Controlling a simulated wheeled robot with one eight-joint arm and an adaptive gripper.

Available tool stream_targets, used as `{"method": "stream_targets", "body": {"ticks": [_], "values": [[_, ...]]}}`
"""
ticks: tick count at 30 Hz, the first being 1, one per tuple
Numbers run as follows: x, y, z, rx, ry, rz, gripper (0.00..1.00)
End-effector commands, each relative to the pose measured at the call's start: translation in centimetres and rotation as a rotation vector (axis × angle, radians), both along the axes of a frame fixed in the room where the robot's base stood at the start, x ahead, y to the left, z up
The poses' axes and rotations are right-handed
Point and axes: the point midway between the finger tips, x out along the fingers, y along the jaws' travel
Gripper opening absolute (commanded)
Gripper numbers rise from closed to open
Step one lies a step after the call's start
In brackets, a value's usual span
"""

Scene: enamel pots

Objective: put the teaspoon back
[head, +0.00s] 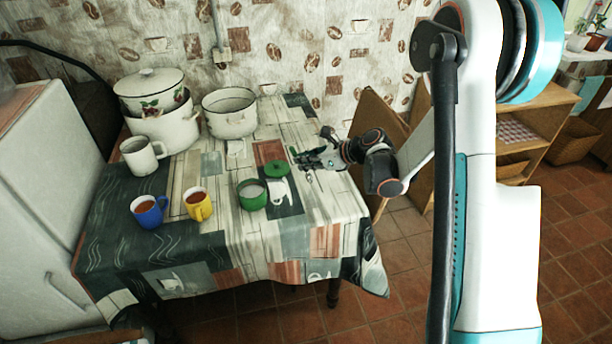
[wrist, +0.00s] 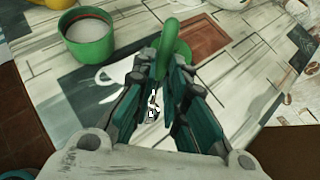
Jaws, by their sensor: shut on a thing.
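My gripper (head: 308,160) is low over the right side of the table. In the wrist view my gripper (wrist: 167,68) has its fingertips close together. A small shiny bit of the teaspoon (wrist: 153,104) shows between the fingers; most of it is hidden. The green pot (head: 252,198) stands uncovered with white contents, left of my gripper. It also shows in the wrist view (wrist: 90,48). Its green lid (head: 277,169) lies on the cloth between pot and gripper; in the wrist view the lid (wrist: 178,28) is just beyond the fingertips, partly hidden.
A yellow mug (head: 199,207) and a blue mug (head: 149,214) with brown drink stand left of the green pot. A white mug (head: 138,160), a white pot (head: 229,118) and stacked lidded pots (head: 150,95) stand behind. The table's front right is clear.

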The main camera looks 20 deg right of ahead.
Motion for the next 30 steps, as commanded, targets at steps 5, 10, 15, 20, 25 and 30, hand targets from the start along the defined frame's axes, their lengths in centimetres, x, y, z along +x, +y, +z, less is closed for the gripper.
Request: {"method": "stream_targets", "body": {"ticks": [5,10,15,20,25,30], "values": [[0.0,0.0,-1.5,0.0,0.0,0.0,0.0],[0.0,0.0,-4.1,0.0,0.0,0.0,0.0],[0.0,0.0,-4.4,0.0,0.0,0.0,0.0],[0.0,0.0,-4.4,0.0,0.0,0.0,0.0],[0.0,0.0,-4.6,0.0,0.0,0.0,0.29],[0.0,0.0,-4.6,0.0,0.0,0.0,0.33]]}}
